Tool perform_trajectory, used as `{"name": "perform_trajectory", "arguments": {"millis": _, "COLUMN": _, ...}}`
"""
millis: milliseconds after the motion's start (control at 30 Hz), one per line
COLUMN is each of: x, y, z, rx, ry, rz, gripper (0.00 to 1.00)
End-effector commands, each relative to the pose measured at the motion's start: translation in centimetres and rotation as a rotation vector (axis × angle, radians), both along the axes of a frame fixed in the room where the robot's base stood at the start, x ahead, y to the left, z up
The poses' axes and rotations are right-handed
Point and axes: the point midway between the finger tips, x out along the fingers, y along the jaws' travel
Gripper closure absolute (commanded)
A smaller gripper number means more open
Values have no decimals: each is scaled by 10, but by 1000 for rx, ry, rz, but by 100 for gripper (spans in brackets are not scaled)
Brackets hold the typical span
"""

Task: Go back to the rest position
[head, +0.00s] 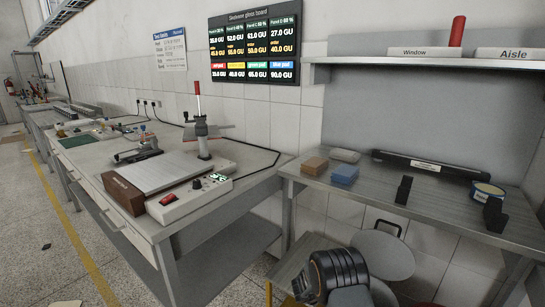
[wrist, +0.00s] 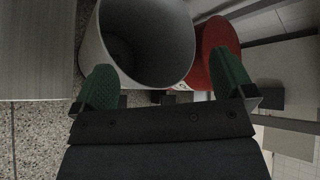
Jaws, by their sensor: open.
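My gripper (wrist: 165,68) shows in the wrist view with its two green fingers wide apart and nothing between them. Beyond the fingertips is the open mouth of a grey round bin (wrist: 150,35). Its inside is dark and I see no object in it. In the head view only a dark ringed part of my arm shows at the bottom middle, low in front of the right bench; the fingers are hidden there.
A red rounded object (wrist: 212,45) lies beside the bin. In the head view, the right bench (head: 455,205) holds orange (head: 314,165) and blue (head: 345,174) blocks and a round tin (head: 487,191). The left bench (head: 95,170) carries a paper tester (head: 165,172). Floor at left is mostly clear.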

Motion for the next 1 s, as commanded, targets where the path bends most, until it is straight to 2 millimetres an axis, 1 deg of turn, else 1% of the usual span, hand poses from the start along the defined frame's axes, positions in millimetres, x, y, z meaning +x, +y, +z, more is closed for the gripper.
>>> {"name": "perform_trajectory", "arguments": {"millis": 33, "x": 9, "y": 14, "z": 12, "rx": 9, "ry": 101, "rz": 180, "gripper": 0}}
{"name": "perform_trajectory", "arguments": {"millis": 67, "x": 14, "y": 25, "z": 19, "rx": 7, "ry": 173, "rz": 310, "gripper": 0}}
{"name": "perform_trajectory", "arguments": {"millis": 100, "x": 17, "y": 41, "z": 30, "rx": -5, "ry": 264, "rz": 489, "gripper": 0}}
{"name": "perform_trajectory", "arguments": {"millis": 133, "x": 18, "y": 53, "z": 39, "rx": -19, "ry": 329, "rz": 626, "gripper": 0}}
{"name": "perform_trajectory", "arguments": {"millis": 167, "x": 16, "y": 64, "z": 50, "rx": -41, "ry": 391, "rz": 764, "gripper": 0}}
{"name": "perform_trajectory", "arguments": {"millis": 200, "x": 11, "y": 80, "z": 66, "rx": -77, "ry": 468, "rz": 947, "gripper": 0}}
{"name": "perform_trajectory", "arguments": {"millis": 267, "x": -3, "y": 102, "z": 93, "rx": -151, "ry": 577, "rz": 1225, "gripper": 0}}
{"name": "perform_trajectory", "arguments": {"millis": 300, "x": -18, "y": 115, "z": 113, "rx": -210, "ry": 644, "rz": 1410, "gripper": 0}}
{"name": "perform_trajectory", "arguments": {"millis": 367, "x": -45, "y": 130, "z": 146, "rx": -315, "ry": 737, "rz": 1682, "gripper": 0}}
{"name": "perform_trajectory", "arguments": {"millis": 400, "x": -67, "y": 136, "z": 167, "rx": -389, "ry": 796, "rz": 1850, "gripper": 0}}
{"name": "perform_trajectory", "arguments": {"millis": 467, "x": -101, "y": 139, "z": 198, "rx": -503, "ry": 875, "rz": 2077, "gripper": 0}}
{"name": "perform_trajectory", "arguments": {"millis": 500, "x": -124, "y": 139, "z": 219, "rx": -577, "ry": 924, "rz": 2213, "gripper": 0}}
{"name": "perform_trajectory", "arguments": {"millis": 567, "x": -159, "y": 134, "z": 248, "rx": -681, "ry": 995, "rz": 2390, "gripper": 0}}
{"name": "perform_trajectory", "arguments": {"millis": 600, "x": -182, "y": 129, "z": 267, "rx": -746, "ry": 1042, "rz": 2492, "gripper": 0}}
{"name": "perform_trajectory", "arguments": {"millis": 667, "x": -213, "y": 119, "z": 294, "rx": -834, "ry": 1111, "rz": 2616, "gripper": 0}}
{"name": "perform_trajectory", "arguments": {"millis": 700, "x": -231, "y": 112, "z": 311, "rx": -884, "ry": 1156, "rz": 2674, "gripper": 0}}
{"name": "perform_trajectory", "arguments": {"millis": 767, "x": -255, "y": 101, "z": 334, "rx": -946, "ry": 1220, "rz": 2731, "gripper": 0}}
{"name": "perform_trajectory", "arguments": {"millis": 800, "x": -268, "y": 95, "z": 348, "rx": 958, "ry": -1233, "rz": -2688, "gripper": 0}}
{"name": "perform_trajectory", "arguments": {"millis": 900, "x": -289, "y": 82, "z": 380, "rx": 1017, "ry": -1280, "rz": -2611, "gripper": 0}}
{"name": "perform_trajectory", "arguments": {"millis": 1000, "x": -297, "y": 76, "z": 407, "rx": 1123, "ry": -1315, "rz": -2578, "gripper": 0}}
